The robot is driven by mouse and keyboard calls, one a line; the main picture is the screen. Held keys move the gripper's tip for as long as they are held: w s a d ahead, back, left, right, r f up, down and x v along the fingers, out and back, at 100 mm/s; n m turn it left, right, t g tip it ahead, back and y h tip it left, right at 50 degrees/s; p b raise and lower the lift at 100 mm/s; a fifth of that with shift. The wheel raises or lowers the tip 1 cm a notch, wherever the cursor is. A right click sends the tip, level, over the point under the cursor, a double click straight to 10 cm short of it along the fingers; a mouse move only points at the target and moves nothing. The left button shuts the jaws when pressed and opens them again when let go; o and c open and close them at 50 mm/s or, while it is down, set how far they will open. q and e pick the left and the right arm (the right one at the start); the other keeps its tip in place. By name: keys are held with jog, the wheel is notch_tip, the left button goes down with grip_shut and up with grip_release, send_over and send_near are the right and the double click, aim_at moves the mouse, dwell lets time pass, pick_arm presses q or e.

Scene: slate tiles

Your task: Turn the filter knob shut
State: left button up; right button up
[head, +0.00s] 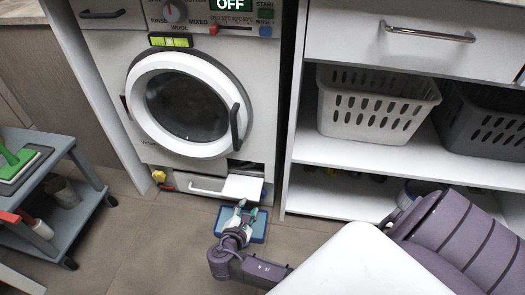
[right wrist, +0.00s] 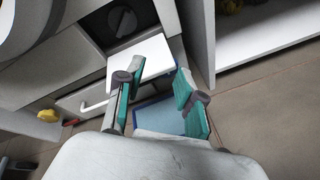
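The dark round filter knob (right wrist: 122,21) sits in a recess low on the washing machine (head: 200,160). A ridge across its face lies slanted in the right wrist view. A white flap (head: 243,188) hangs open below the recess, and it also shows in the right wrist view (right wrist: 145,57). In the head view only the dark opening above the flap shows. My right gripper (head: 241,210) is open and empty, in front of the flap and short of the knob. Its two teal fingers (right wrist: 160,76) are spread wide apart in the right wrist view. My left gripper is not in view.
A blue tray (head: 258,229) lies on the tiled floor below the flap. A white shelf unit (head: 330,194) stands close on the right. A grey cart (head: 70,215) stands at left.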

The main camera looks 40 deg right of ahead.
jog(key=s+a+r+m+g+y+p, duration=0.2)
jog(key=s+m+y+p, duration=0.1)
jog(key=s+p, duration=0.3)
jog(key=s+a+r+m+g+y+p, duration=0.2)
jog(key=s+r+m+g+y+p, duration=0.1)
jog(key=s+p, duration=0.4)
jog(key=shift+a+r+m+y+p, duration=0.2)
jog(key=shift+m+y+p, duration=0.4)
jog(key=shift+m, duration=0.6)
